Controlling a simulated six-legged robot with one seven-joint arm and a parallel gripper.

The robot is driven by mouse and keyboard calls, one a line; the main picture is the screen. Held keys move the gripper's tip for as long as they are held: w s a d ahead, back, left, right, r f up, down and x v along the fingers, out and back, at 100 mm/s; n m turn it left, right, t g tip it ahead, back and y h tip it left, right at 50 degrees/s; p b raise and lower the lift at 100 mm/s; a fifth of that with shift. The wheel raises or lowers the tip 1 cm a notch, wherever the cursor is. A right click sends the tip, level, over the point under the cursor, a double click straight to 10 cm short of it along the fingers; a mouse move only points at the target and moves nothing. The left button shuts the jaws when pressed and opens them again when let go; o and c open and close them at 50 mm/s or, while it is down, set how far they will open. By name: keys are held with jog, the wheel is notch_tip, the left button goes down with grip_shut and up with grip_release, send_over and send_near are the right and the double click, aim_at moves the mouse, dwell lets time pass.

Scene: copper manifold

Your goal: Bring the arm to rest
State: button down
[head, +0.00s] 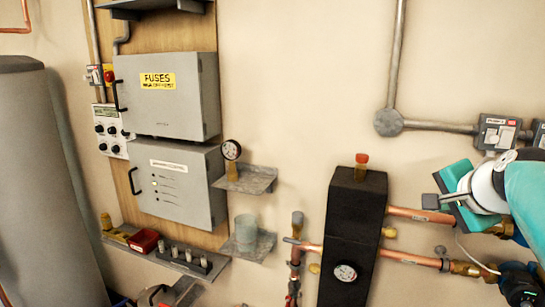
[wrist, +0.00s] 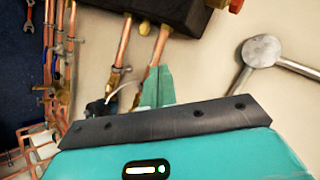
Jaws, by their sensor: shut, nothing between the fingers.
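My arm comes in from the right edge in the head view, teal and white. My gripper (head: 432,201) is at its left end, in front of the wall and next to the copper pipes beside the black manifold block (head: 352,225). In the wrist view my gripper's teal fingers (wrist: 157,86) are together, with nothing between them. Copper pipes (wrist: 128,50) show behind them, and the black block also shows at the top (wrist: 165,10). From these views I cannot tell how far the fingertips are from the pipes.
A grey conduit with a round junction box (head: 388,122) runs on the wall above my gripper. Grey switch boxes (head: 497,132) are close to my arm. Fuse cabinets (head: 165,95), small shelves (head: 247,180) and a grey tank (head: 40,190) stand left. Bare wall lies between.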

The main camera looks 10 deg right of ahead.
jog(key=s+a+f+n+g, duration=0.1)
jog(key=s+a+f+n, duration=0.3)
jog(key=a+f+n, duration=0.1)
jog(key=s+a+f+n+g+y, duration=0.1)
jog(key=a+f+n, duration=0.4)
jog(key=a, duration=0.5)
jog(key=s+a+f+n+g+y, duration=0.1)
jog(key=s+a+f+n+g, duration=0.1)
jog(key=s+a+f+n, duration=0.3)
jog(key=s+a+f, duration=0.1)
jog(key=a+f, duration=0.2)
jog(key=shift+s+a+n+g, duration=0.2)
jog(key=shift+s+n+g, duration=0.1)
jog(key=shift+s+g, duration=0.1)
